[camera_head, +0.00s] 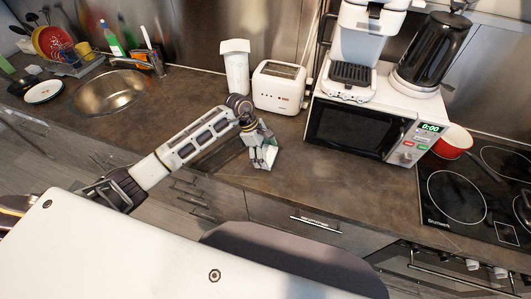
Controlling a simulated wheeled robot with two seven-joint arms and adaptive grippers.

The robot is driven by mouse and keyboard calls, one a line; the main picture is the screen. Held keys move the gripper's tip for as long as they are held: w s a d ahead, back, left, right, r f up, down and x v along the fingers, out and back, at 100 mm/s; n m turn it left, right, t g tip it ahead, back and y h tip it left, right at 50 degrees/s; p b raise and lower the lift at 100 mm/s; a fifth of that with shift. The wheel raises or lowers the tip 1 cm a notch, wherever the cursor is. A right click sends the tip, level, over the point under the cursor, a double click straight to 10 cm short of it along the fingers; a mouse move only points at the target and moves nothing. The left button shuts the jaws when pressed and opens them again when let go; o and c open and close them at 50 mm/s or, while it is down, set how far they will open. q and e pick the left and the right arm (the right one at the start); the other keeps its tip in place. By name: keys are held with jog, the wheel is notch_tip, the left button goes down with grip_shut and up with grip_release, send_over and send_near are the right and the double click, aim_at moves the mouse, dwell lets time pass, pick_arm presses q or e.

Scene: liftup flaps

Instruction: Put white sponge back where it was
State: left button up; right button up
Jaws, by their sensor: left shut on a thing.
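My left gripper (264,155) reaches over the front part of the brown countertop (350,200), in front of the toaster, with its fingers pointing down. It is shut on a small pale thing, most likely the white sponge, which the fingers mostly hide. I cannot tell whether it touches the counter. No other white sponge shows clearly on the counter or by the sink (105,94). My right gripper is not in view.
A white toaster (279,88) and a white canister (236,68) stand behind the gripper. A microwave (362,129) bears a coffee machine (362,50) and a black kettle (432,52). A stove (457,194) with a red pot (453,142) is right. Counter left of the gripper is clear.

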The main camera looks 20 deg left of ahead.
pick_arm(q)
jog(key=o, duration=0.7)
jog(key=shift+r, duration=0.15)
jog(key=b+v, duration=0.1)
jog(key=v, duration=1.1)
jog(key=shift+b, duration=0.3)
